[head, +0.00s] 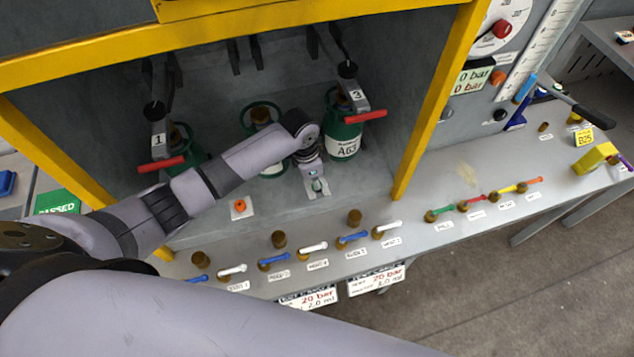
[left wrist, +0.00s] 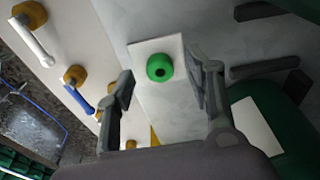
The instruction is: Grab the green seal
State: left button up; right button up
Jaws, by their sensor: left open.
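My left gripper (head: 315,179) points down over the plate. In the left wrist view its fingers (left wrist: 161,78) are spread open and empty, with the seal appearing between them. I cannot tell how far above it they are. My right gripper is not in view.
Green cylinders (head: 343,135) stand behind my gripper inside a yellow frame (head: 430,95). An orange seal (head: 239,205) sits on another white plate to the left. Several coloured valve handles (head: 313,247) line the bench front. A yellow block (head: 594,158) is far right.

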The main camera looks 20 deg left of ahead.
pick_arm(q)
jog(key=shift+f, duration=0.4)
jog(key=shift+c, duration=1.5)
jog(key=c, duration=0.6)
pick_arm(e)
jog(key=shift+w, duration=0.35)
pick_arm(q)
jog(key=shift+r, duration=0.15)
